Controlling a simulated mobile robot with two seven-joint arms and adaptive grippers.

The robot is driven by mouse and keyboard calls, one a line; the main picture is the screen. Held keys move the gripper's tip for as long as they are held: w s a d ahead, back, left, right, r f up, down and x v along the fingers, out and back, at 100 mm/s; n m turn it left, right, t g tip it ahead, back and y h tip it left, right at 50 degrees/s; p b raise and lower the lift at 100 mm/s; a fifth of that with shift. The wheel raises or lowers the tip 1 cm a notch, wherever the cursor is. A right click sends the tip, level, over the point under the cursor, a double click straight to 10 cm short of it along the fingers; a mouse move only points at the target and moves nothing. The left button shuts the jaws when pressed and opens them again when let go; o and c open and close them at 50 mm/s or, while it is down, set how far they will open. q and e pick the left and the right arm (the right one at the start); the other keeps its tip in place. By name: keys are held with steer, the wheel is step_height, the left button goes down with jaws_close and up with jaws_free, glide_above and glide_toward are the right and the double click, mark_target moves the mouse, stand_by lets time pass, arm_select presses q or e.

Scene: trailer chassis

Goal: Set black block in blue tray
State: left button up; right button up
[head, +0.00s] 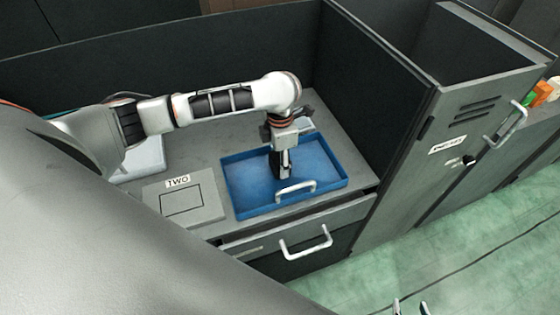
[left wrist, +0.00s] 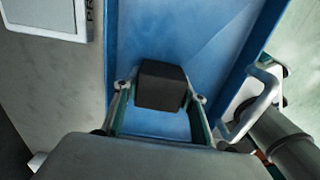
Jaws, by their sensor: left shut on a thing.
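The blue tray (head: 318,160) sits on the grey counter, with a light handle on its near side. The blue tray floor (left wrist: 190,35) lies behind the block. I cannot tell whether the block touches the floor. In the head view the gripper largely hides the block. My right gripper (head: 411,307) shows only two separated tips at the bottom edge.
A grey box marked TWO (head: 180,201) stands left of the tray. Dark panels close off the back and right of the counter. A drawer with a handle (head: 306,243) is below the tray. A grey cabinet (head: 440,165) stands at the right, above open green floor.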

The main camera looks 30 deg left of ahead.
arm_select(q)
steer(key=shift+f, duration=0.1)
steer(key=o, duration=1.2)
steer(key=shift+o, duration=0.2)
step_height(320, 180, up, 12)
steer(key=shift+r, duration=0.1)
steer(key=shift+d, duration=0.1)
